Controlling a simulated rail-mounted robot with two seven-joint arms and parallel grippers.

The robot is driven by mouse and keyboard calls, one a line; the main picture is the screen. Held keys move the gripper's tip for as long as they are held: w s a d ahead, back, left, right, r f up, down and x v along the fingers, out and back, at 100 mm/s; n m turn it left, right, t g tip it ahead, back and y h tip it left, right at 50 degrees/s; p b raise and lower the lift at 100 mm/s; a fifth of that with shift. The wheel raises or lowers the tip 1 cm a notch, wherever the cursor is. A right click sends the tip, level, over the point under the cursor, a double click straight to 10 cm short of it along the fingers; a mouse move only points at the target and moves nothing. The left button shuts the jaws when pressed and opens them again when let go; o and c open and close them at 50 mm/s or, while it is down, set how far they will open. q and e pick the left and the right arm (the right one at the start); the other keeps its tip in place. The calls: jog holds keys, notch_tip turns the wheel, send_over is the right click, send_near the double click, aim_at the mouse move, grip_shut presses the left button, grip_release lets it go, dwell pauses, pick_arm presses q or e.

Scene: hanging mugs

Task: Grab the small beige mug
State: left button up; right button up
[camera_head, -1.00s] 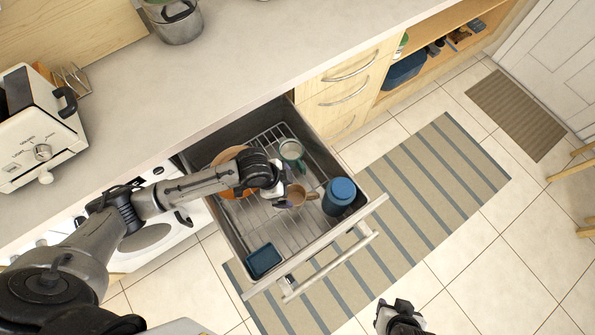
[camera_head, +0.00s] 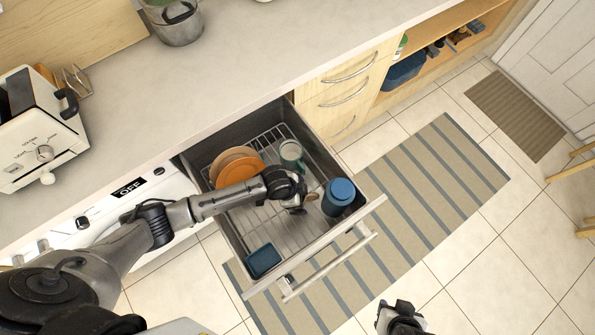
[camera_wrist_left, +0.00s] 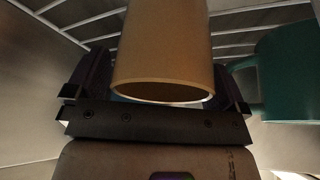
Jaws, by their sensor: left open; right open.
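The small beige mug (camera_wrist_left: 165,48) fills the top middle of the left wrist view, between the two fingers of my left gripper (camera_wrist_left: 160,90). In the head view my left gripper (camera_head: 296,205) is down inside the open drawer (camera_head: 222,228), and its wrist hides most of the mug there. The left fingers are open, one on each side of the mug; I cannot tell whether they touch it. My right gripper (camera_head: 398,314) is open and empty above the floor at the bottom edge of the head view.
A green mug (camera_head: 291,152) stands close by in the drawer, also at the right of the wrist view (camera_wrist_left: 288,70). The drawer walls surround my left gripper.

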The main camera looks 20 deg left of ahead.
pick_arm(q)
jog(key=shift+d+f, duration=0.1)
jog(key=shift+f, duration=0.25)
jog(key=c, duration=1.1)
jog(key=shift+o, duration=0.2)
jog(key=shift+w+r, duration=0.1)
jog(key=shift+r, duration=0.1)
